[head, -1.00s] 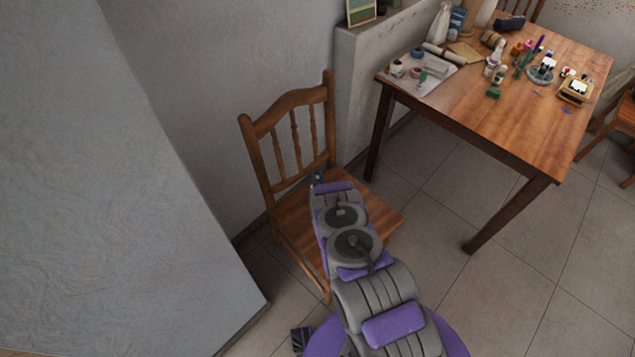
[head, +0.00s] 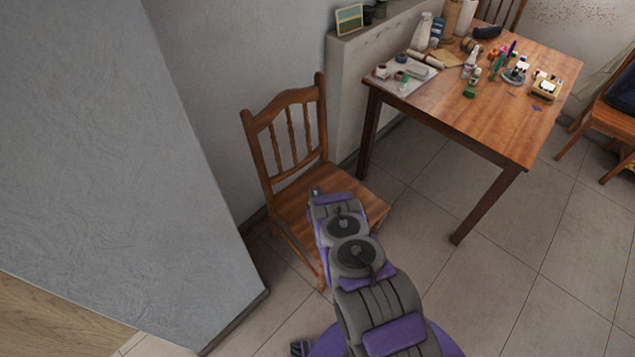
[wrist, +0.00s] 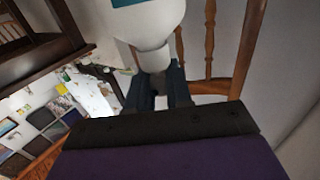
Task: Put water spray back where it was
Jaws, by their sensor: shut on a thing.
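The water spray (wrist: 152,24) shows in the wrist view as a white bottle with a teal patch at the top edge of the picture. My gripper (wrist: 158,80) is shut on its narrower white lower end in that view. The bottle's upper part runs out of the picture. In the head view the arm reaches out low over the seat of a wooden chair, and the jaws and the bottle are hidden behind it.
The wooden chair (head: 288,125) stands against the wall by my arm. A grey wall (head: 130,170) stands close on the left. Tiled floor (head: 420,200) is clear between chair and table.

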